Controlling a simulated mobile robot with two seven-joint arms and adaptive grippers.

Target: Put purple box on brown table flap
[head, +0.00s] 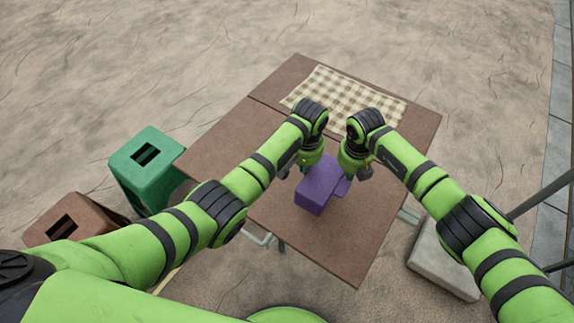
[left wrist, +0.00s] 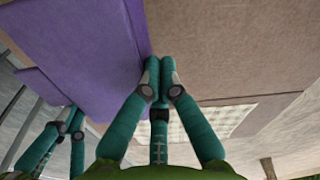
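A purple box (head: 316,190) rests on the brown table (head: 215,150), near its middle and toward me. A thin purple part juts out from its right side. A seam divides off a far panel (head: 285,78) of the table. My left gripper (head: 303,168) is at the box's left side; in the left wrist view its fingertips (left wrist: 159,66) are together, close beside the box (left wrist: 85,50), with nothing visible between them. My right gripper (head: 350,172) is at the box's right side. Its fingers (left wrist: 70,112) look close together in the left wrist view; the tips are partly hidden in the head view.
A checkered cloth (head: 345,97) lies on the far part of the table. A green bin (head: 150,165) and a brown bin (head: 75,220) stand at the left. A pale block (head: 445,262) lies on the ground at the right. The table's left part is clear.

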